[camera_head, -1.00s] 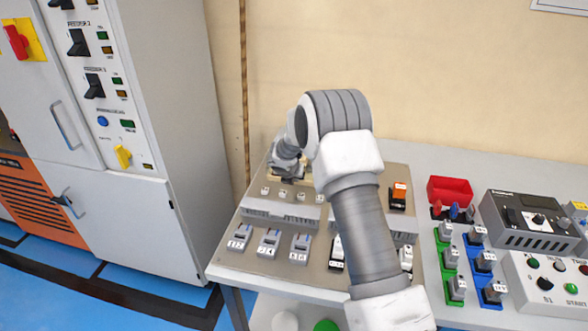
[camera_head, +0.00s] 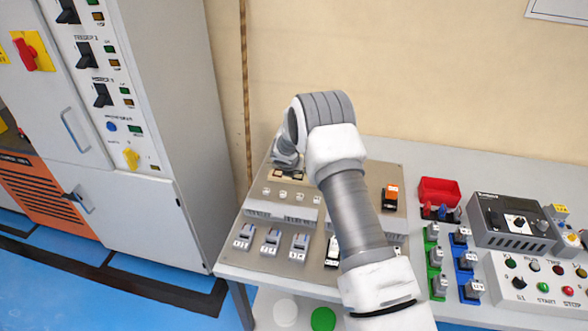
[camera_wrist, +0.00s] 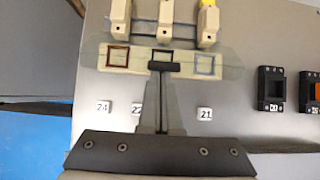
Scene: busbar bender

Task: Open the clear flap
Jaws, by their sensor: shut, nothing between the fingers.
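The clear flap (camera_wrist: 100,50) is a see-through sheet in the wrist view. My gripper (camera_wrist: 163,68) is shut and empty. Its dark fingertips overlap the flap's lower middle in the picture; I cannot tell whether they touch it. In the head view the beige base (camera_head: 288,174) shows at the back left of the board, beneath my wrist. My fingertips and the flap cannot be made out there.
The board (camera_head: 225,250) carries grey breakers (camera_head: 271,243), small numbered tags and an orange-topped switch (camera_head: 391,197). A red bin (camera_head: 439,191) and control boxes (camera_head: 510,222) stand to the right. A tall grey cabinet (camera_head: 175,90) stands left of the table.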

